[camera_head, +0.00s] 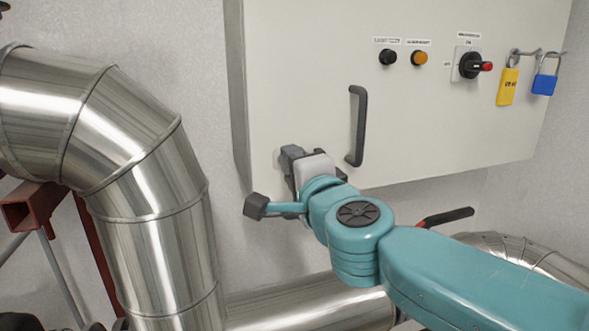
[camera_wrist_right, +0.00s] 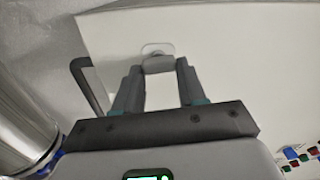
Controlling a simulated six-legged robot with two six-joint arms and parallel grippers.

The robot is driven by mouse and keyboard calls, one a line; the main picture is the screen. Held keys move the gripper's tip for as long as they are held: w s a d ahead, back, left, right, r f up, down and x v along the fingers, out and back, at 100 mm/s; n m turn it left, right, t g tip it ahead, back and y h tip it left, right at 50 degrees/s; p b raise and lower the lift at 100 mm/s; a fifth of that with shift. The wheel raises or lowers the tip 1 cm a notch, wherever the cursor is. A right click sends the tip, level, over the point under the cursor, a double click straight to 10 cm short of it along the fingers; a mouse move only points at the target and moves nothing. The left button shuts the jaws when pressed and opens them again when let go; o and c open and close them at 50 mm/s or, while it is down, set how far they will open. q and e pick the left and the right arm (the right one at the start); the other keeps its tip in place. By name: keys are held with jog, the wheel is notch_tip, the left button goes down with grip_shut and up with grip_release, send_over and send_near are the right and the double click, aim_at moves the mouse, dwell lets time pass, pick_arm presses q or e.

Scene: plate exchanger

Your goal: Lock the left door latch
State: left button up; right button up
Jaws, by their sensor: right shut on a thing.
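The left door latch shows in the right wrist view as a small grey knob (camera_wrist_right: 158,64) on a pale mount (camera_wrist_right: 156,49) against the cabinet door. My right gripper (camera_wrist_right: 159,73) has its two dark fingers on either side of this knob and is shut on it. In the head view my right gripper (camera_head: 290,155) is at the lower left part of the cabinet door (camera_head: 300,75), left of the black door handle (camera_head: 357,126). There the gripper and wrist hide most of the latch, so its turn angle is hard to tell. My left gripper is not in view.
The door carries a black button (camera_head: 388,57), an orange button (camera_head: 419,58) and a rotary switch (camera_head: 470,65). A yellow padlock (camera_head: 508,86) and a blue padlock (camera_head: 544,84) hang at the right. A large metal pipe (camera_head: 150,150) stands close on the left.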

jog(key=shift+f+m, duration=0.1)
jog(key=shift+m, duration=0.4)
dwell(0.3)
jog(key=o, duration=1.1)
jog(key=shift+a, duration=0.1)
jog(key=shift+c, duration=0.2)
jog(key=v, duration=1.6)
jog(key=shift+s, duration=0.1)
